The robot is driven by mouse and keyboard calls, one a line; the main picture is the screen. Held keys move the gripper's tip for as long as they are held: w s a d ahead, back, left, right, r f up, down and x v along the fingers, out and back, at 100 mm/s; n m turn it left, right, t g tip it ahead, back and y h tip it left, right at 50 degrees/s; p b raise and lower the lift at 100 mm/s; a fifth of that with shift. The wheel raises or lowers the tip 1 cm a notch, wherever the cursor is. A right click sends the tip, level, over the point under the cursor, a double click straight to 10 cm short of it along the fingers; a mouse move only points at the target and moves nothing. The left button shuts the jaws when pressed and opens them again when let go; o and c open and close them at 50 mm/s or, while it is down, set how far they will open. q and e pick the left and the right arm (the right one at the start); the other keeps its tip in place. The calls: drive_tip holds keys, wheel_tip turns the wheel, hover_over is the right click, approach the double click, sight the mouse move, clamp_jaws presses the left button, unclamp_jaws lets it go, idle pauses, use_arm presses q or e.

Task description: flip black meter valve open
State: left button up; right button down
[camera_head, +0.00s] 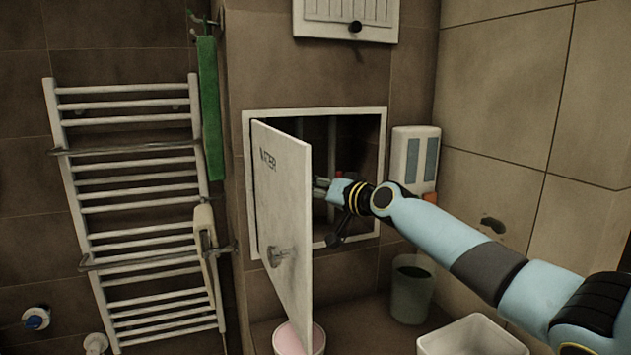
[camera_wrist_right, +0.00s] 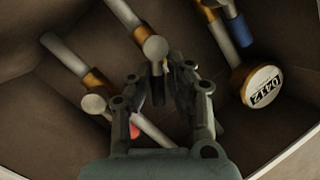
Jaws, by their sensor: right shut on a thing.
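The black meter valve's dark lever (camera_wrist_right: 158,69) hangs below a round grey cap on a pipe with a brass fitting in the right wrist view. My right gripper (camera_wrist_right: 170,82) is shut on this lever, with a finger on each side of it. The fingers hide part of the lever. The meter (camera_wrist_right: 262,87), with a white face reading 0412, is to the right of the gripper. In the head view my right gripper (camera_head: 322,188) reaches into the wall recess, behind the door's edge; the valve is not clear there. My left gripper is not in view.
The recess's white door (camera_head: 285,200) stands open, close to the left of my right gripper. Other pipes (camera_wrist_right: 65,52), a red part (camera_wrist_right: 134,131) and a blue-ended pipe (camera_wrist_right: 240,30) are near the fingers. A towel rack (camera_head: 135,235) stands left; bins (camera_head: 410,290) are below.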

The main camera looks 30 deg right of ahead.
drive_tip(key=shift+w+a+r+n+g+h+p, duration=0.1)
drive_tip(key=shift+a+n+g+h+p, duration=0.25)
drive_tip(key=shift+n+p, duration=0.7)
drive_tip(key=shift+a+f+n+g+h+p, duration=0.15)
drive_tip(key=shift+n+g+h+p, duration=0.25)
drive_tip(key=shift+n+p, duration=0.6)
drive_tip(key=shift+w+a+r+n+g+h+p, duration=0.15)
drive_tip(key=shift+a+n+g+h+p, duration=0.2)
drive_tip(key=shift+n+p, duration=0.7)
drive_tip(key=shift+s+p, duration=0.1)
drive_tip(key=shift+p, duration=0.3)
drive_tip(key=c, duration=1.7)
unclamp_jaws()
drive_tip(key=o, duration=0.3)
drive_tip(key=shift+d+m, duration=0.25)
drive_tip(key=shift+m, duration=0.05)
drive_tip(key=shift+r, duration=0.1)
drive_tip(key=shift+a, duration=0.15)
